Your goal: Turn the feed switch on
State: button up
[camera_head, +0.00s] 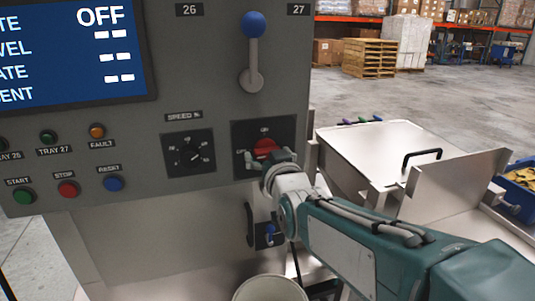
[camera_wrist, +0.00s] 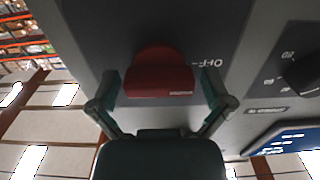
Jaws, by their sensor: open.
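The feed switch is a red rotary knob (camera_head: 265,148) on a dark plate at the lower right of the grey control panel. In the wrist view the red knob (camera_wrist: 159,74) sits between my two fingers, its bar lying crosswise, with an upside-down OFF label beside it. My gripper (camera_head: 268,160) is at the knob, and in the wrist view the gripper (camera_wrist: 158,86) is open with one finger on each side. Small gaps seem to show; I cannot tell whether either finger touches. The display (camera_head: 75,55) reads OFF at the top.
A black speed dial (camera_head: 189,154) is left of the switch. A blue-tipped lever (camera_head: 253,50) is above it. Start, stop and reset buttons (camera_head: 67,189) line the lower left. A metal tray (camera_head: 380,150) stands right of the panel. Open floor lies behind.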

jog(key=c, duration=0.9)
jog(key=m, duration=0.4)
jog(key=shift+m, duration=0.3)
jog(key=m, duration=0.4)
jog(key=shift+m, duration=0.3)
jog(key=m, duration=0.4)
jog(key=shift+f+m, duration=0.1)
jog(key=shift+m, duration=2.3)
jog(key=shift+f, duration=0.1)
